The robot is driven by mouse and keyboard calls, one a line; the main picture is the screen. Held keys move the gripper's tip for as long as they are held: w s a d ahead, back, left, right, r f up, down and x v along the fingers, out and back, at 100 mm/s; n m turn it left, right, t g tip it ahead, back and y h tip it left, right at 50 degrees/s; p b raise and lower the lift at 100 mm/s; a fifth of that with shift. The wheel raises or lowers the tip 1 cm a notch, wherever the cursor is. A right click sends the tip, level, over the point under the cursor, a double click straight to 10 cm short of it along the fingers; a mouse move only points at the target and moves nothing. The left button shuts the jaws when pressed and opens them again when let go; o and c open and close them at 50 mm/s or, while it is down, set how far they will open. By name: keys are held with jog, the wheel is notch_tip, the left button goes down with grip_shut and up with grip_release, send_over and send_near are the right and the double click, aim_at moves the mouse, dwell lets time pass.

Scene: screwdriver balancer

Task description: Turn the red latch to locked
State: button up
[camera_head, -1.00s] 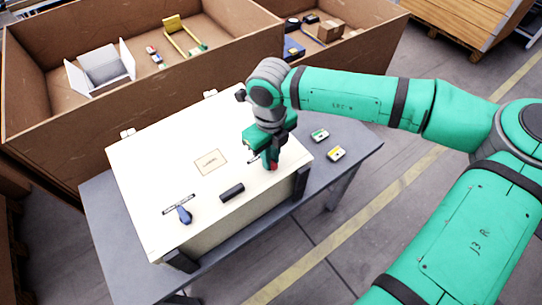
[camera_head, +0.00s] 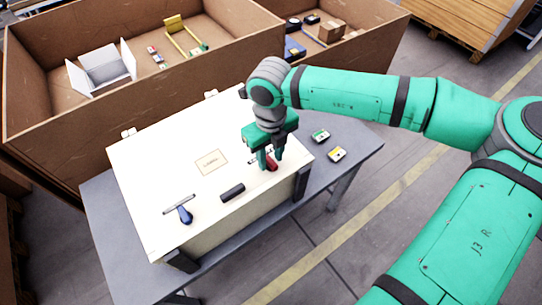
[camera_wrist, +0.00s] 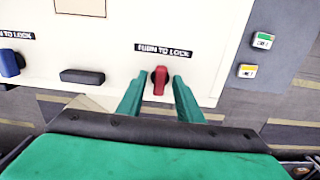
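The red latch (camera_head: 271,164) is near the right front corner of the white box lid (camera_head: 150,165). In the wrist view the red latch (camera_wrist: 160,82) has its handle pointing toward my gripper, just below a "TURN TO LOCK" label (camera_wrist: 163,49). My gripper (camera_head: 271,163) is over the latch, pointing down. In the wrist view my gripper (camera_wrist: 159,78) is open, one green finger on each side of the latch, with a visible gap on both sides. Whether the fingertips are level with the handle is hard to tell.
A blue latch (camera_head: 184,214) and a black handle (camera_head: 232,192) are on the lid to the left. Two small boxes, green-marked (camera_head: 320,135) and yellow-marked (camera_head: 337,154), lie on the grey table (camera_head: 352,143). A large brown crate (camera_head: 60,130) stands behind.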

notch_tip(320, 180, up, 11)
dwell(0.7)
jog(key=shift+f, duration=0.15)
